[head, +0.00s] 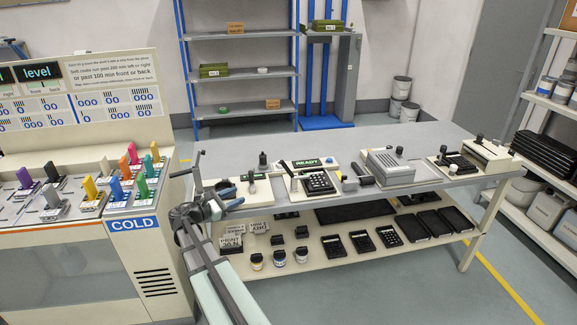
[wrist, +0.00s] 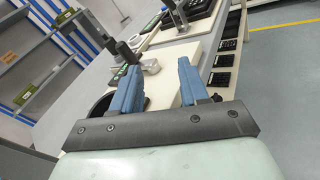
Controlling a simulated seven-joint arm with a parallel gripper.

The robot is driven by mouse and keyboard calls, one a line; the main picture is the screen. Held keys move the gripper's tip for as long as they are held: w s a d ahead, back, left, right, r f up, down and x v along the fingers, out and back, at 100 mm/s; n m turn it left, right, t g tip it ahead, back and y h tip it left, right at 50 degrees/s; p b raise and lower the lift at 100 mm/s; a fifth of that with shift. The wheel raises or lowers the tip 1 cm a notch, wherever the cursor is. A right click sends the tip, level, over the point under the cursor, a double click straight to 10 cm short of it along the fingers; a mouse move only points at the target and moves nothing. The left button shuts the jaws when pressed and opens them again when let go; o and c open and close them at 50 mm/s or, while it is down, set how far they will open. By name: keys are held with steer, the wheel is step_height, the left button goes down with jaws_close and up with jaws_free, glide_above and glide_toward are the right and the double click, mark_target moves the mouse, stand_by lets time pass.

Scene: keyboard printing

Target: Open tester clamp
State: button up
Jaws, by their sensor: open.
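My gripper (head: 227,201) is at the left front corner of the bench, its two blue fingers apart with nothing between them. The wrist view shows the open gripper (wrist: 157,75) too. The tester seems to be the pale station with a green READY display (head: 307,162). A dark keypad (head: 319,182) lies on it, with an upright black-tipped lever (head: 289,171) at its left, probably the clamp. I cannot tell the clamp's exact state. Beyond the fingers, the wrist view shows a silver block with a black knob (wrist: 148,66), apart from them.
Left of the tester stands a pale station with a black knob (head: 263,159). To the right are a grey ribbed box (head: 391,166) and a cream press (head: 489,155). A lower shelf (head: 336,249) holds keypads, jars and cards. A COLD cabinet (head: 134,224) stands at the left.

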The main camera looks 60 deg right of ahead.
steer(key=d+r+g+y, duration=0.2)
steer(key=d+r+g, duration=0.4)
steer(key=d, duration=0.4)
steer(key=x, duration=1.4)
steer(key=shift+s+d, duration=0.1)
steer(key=shift+s, duration=0.4)
steer(key=shift+c, duration=0.4)
jaws_close()
